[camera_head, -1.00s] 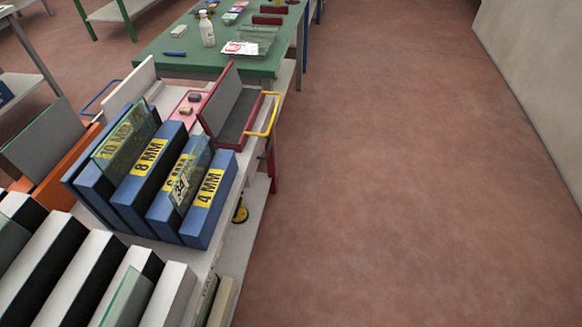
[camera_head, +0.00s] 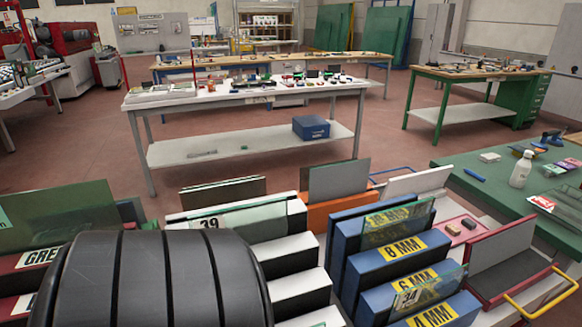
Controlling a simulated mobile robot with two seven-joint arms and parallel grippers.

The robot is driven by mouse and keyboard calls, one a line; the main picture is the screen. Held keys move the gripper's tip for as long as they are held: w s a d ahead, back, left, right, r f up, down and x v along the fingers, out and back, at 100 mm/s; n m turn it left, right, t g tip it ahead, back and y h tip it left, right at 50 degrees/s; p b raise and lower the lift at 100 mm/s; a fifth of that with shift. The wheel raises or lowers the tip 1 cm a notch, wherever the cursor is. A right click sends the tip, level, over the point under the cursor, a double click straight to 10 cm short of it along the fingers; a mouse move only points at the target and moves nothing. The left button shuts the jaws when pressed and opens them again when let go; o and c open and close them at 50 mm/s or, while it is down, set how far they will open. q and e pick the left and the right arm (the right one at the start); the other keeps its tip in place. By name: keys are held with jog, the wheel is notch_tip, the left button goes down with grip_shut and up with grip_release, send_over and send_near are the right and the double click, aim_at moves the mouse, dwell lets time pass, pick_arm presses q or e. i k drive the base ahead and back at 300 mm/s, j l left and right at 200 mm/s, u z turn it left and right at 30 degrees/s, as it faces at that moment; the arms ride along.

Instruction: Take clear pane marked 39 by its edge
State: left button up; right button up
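A clear pane with a pale green tint (camera_head: 248,221) stands on edge in a white slotted rack (camera_head: 296,219), left of the blue rack. A label reading 39 shows at its left end; the lower left of the pane is hidden behind a large dark ribbed part, likely my arm. Another clear pane (camera_head: 428,289) with a label that looks like 34 stands in the blue rack by the 6 MM slot. Neither of my grippers shows in this view.
The blue rack (camera_head: 352,262) has slots marked 8, 6 and 4 MM and holds a green-tinted pane (camera_head: 395,224). An orange rack (camera_head: 318,214) with a grey pane stands behind. A green table (camera_head: 477,158) is at right. Open floor (camera_head: 260,172) lies beyond the racks.

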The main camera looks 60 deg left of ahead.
aim_at(264, 221)
jog(key=u, duration=2.5)
